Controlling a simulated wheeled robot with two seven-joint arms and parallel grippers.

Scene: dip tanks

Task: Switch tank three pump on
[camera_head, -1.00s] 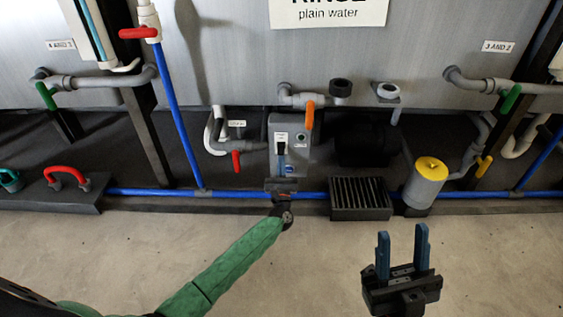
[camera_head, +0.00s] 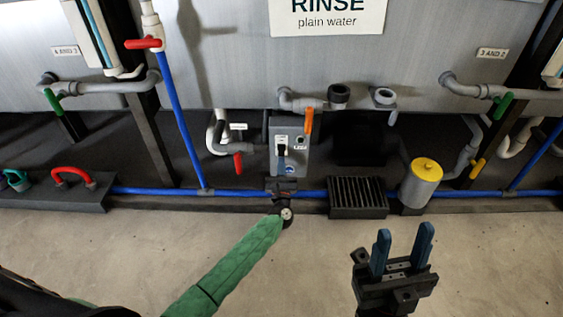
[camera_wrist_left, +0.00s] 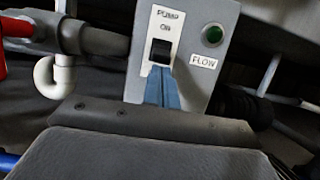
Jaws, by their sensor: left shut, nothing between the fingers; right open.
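The grey pump box (camera_head: 308,158) stands low under the tank marked RINSE, plain water. Its black rocker switch (camera_wrist_left: 160,51) sits on a white plate marked PUMP and ON in the left wrist view. A round green FLOW lamp (camera_wrist_left: 212,36) is right of it; I cannot tell whether it is lit. My left gripper (camera_head: 282,161), on the green-sleeved arm, is shut and empty at the box front. Its blue fingertips (camera_wrist_left: 161,72) are just below the switch; whether they touch it is unclear. My right gripper (camera_head: 402,245) is open and empty above the floor.
An orange-handled valve (camera_head: 309,121) rises beside the box, and a red-handled valve (camera_head: 238,164) is to its left. A black grate (camera_head: 358,198) and a yellow-capped canister (camera_head: 421,183) stand to the right. A blue pipe (camera_head: 150,191) runs along the base. The front floor is clear.

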